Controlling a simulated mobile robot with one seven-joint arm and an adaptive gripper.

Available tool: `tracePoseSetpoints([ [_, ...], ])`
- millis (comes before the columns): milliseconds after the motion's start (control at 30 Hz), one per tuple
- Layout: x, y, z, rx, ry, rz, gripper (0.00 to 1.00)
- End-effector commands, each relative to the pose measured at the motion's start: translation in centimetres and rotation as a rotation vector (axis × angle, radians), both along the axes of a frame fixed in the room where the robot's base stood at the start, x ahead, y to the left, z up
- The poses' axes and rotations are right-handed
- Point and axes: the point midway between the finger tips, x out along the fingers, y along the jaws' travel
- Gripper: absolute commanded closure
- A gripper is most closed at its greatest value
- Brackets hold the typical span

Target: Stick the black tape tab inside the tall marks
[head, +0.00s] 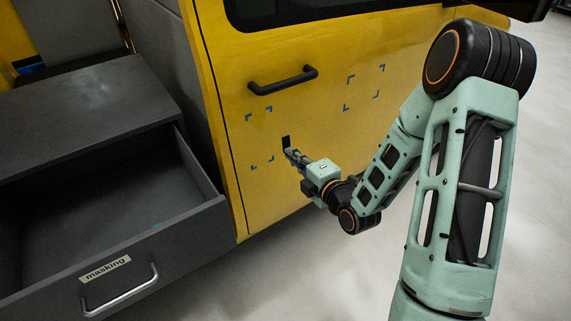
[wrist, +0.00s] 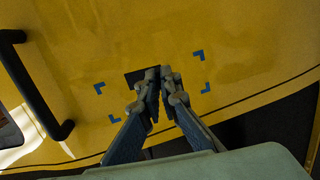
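The black tape tab (head: 286,142) is at the tip of my gripper (head: 291,153), in front of the yellow door. The gripper is shut on it. The tall marks (head: 248,117) are blue corner marks low on the door's left part. In the head view the tab appears just right of them. In the wrist view the tab (wrist: 136,78) shows beside the fingertips (wrist: 160,74), and blue corner marks (wrist: 99,87) surround it to left and right. The fingers hide part of the tab. I cannot tell whether the tab touches the door.
A second, wider set of blue corner marks (head: 382,67) is farther right on the yellow door (head: 310,125). A black door handle (head: 283,80) sticks out above my gripper. A grey open drawer (head: 200,230) labelled "masking" stands at the left. Pale floor is clear below the door.

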Motion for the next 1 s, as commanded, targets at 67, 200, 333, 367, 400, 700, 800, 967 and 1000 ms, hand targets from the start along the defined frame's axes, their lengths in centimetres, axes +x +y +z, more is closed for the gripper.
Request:
tracePoseSetpoints([
  [67,-1.2,0.9,0.1,0.036,-0.06,0.052,1.0],
  [200,-3.2,1.9,1.9,0.081,-0.137,0.095,1.0],
  [333,-3.7,2.3,2.8,0.096,-0.159,0.103,1.0],
  [367,-3.6,2.4,2.9,0.096,-0.16,0.103,1.0],
  [400,-3.4,2.5,3.0,0.097,-0.161,0.103,1.0],
  [700,-0.8,4.3,3.1,0.095,-0.158,0.103,1.0],
  [800,0.2,5.0,3.0,0.095,-0.158,0.102,1.0],
  [967,1.4,5.8,2.9,0.095,-0.157,0.102,1.0],
  [1000,1.6,5.9,2.9,0.095,-0.157,0.102,1.0],
])
